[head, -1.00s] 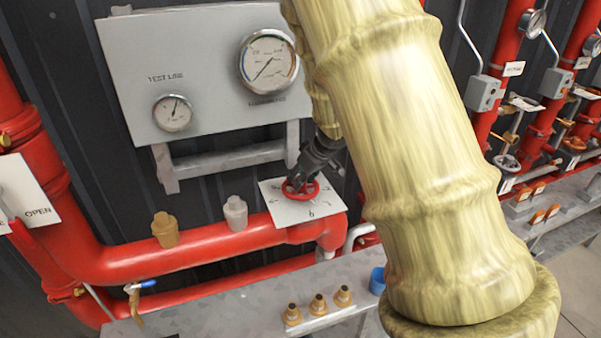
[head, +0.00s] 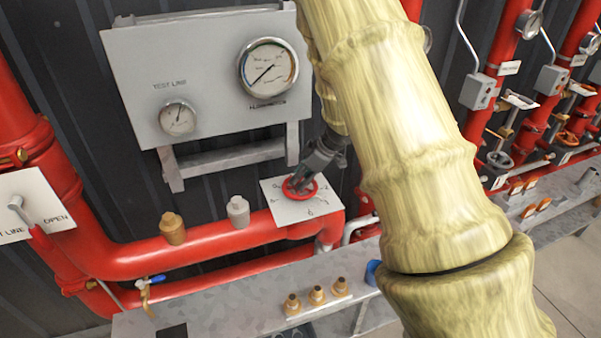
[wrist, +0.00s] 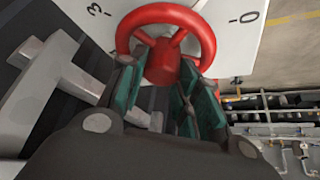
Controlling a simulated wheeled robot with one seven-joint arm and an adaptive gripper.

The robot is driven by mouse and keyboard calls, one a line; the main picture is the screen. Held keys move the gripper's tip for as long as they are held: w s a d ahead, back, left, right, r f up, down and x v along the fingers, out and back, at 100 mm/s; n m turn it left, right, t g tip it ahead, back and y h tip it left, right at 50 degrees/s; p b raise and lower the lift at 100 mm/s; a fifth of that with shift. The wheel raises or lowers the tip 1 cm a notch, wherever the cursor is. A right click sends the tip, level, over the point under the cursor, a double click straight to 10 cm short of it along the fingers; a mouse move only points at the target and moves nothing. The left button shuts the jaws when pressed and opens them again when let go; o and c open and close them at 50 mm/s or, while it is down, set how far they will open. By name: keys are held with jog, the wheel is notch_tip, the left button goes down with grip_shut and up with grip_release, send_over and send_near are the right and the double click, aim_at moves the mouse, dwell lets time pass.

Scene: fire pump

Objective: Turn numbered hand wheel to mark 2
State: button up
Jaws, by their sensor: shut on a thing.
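The red hand wheel (head: 299,188) sits on a white numbered plate (head: 311,212) at the end of a red pipe. My gripper (head: 302,182) reaches it from the upper right, below my arm. In the wrist view my gripper (wrist: 160,88) has its dark green fingers at the near side of the red wheel (wrist: 165,45), shut on it. The plate (wrist: 222,20) there shows a 3 at upper left and a 0 at upper right. In the head view the numbers are small, and the one the wheel points to cannot be told.
A grey panel (head: 215,75) with two gauges stands behind the wheel. A brass fitting (head: 172,229) and a grey fitting (head: 238,211) rise from the red pipe (head: 130,262). A metal bench (head: 230,308) with small brass fittings lies below. More red pipes stand at right.

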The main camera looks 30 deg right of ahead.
jog(key=shift+s, duration=0.1)
dwell(0.3)
jog(key=shift+r+n+p, duration=0.15)
jog(key=shift+n+p, duration=0.45)
jog(key=shift+p, duration=0.25)
jog(key=shift+d+f+n+g+y, duration=0.1)
jog(key=shift+f+n+g+y, duration=0.2)
jog(key=shift+n+g+y, duration=0.65)
jog(key=n+g, duration=0.1)
jog(key=n, duration=0.4)
jog(key=shift+g, duration=0.35)
jog(key=shift+w+y, duration=0.2)
jog(key=shift+y, duration=0.05)
jog(key=shift+n+g, duration=0.3)
jog(key=shift+n, duration=0.45)
jog(key=o, duration=0.8)
jog(key=shift+n, duration=0.4)
jog(key=o, duration=0.5)
jog(key=shift+r, duration=0.1)
